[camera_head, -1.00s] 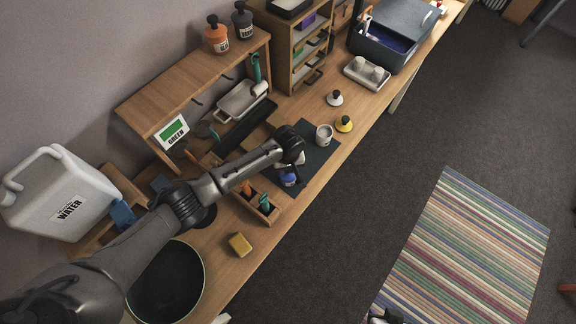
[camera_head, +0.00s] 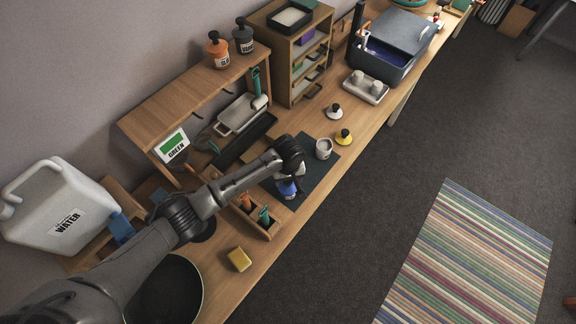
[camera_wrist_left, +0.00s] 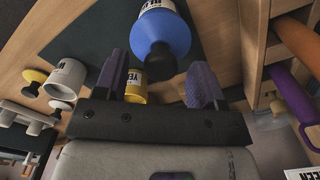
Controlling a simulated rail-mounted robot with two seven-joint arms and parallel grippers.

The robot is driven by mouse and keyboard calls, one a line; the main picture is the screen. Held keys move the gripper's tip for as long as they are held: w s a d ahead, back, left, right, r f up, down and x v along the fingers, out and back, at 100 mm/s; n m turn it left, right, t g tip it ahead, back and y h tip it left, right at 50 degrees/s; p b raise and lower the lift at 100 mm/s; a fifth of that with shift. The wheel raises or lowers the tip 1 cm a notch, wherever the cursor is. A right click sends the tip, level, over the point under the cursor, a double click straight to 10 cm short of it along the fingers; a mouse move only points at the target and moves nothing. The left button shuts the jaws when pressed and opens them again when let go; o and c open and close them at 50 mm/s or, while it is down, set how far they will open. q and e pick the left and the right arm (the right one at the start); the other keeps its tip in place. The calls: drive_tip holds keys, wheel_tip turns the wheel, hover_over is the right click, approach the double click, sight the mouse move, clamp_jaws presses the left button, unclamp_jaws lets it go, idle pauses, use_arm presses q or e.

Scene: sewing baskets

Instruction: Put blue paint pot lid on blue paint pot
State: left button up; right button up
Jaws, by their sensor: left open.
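The blue paint pot lid (camera_wrist_left: 162,36), with a black knob, appears to sit on the blue paint pot (camera_wrist_left: 158,6); I cannot tell if it is fully seated. In the head view, the blue lid (camera_head: 287,187) and the pot's white body (camera_head: 291,198) show just below my left gripper (camera_head: 292,170). In the left wrist view my left gripper (camera_wrist_left: 160,72) is open, its purple-padded fingers apart, with the black knob between and beyond them. The fingers do not appear to touch it.
A white pot (camera_head: 323,149) stands on the dark mat (camera_head: 322,172); a yellow pot (camera_wrist_left: 135,90) is nearby. A white lid (camera_head: 334,113) and yellow lid (camera_head: 344,137) lie beyond. A wooden tool box (camera_head: 259,225) stands close by; a yellow sponge (camera_head: 239,259) lies nearer.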

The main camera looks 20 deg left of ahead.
use_arm(q)
wheel_tip(320, 180, up, 12)
drive_tip(key=shift+f, duration=0.25)
idle(0.6)
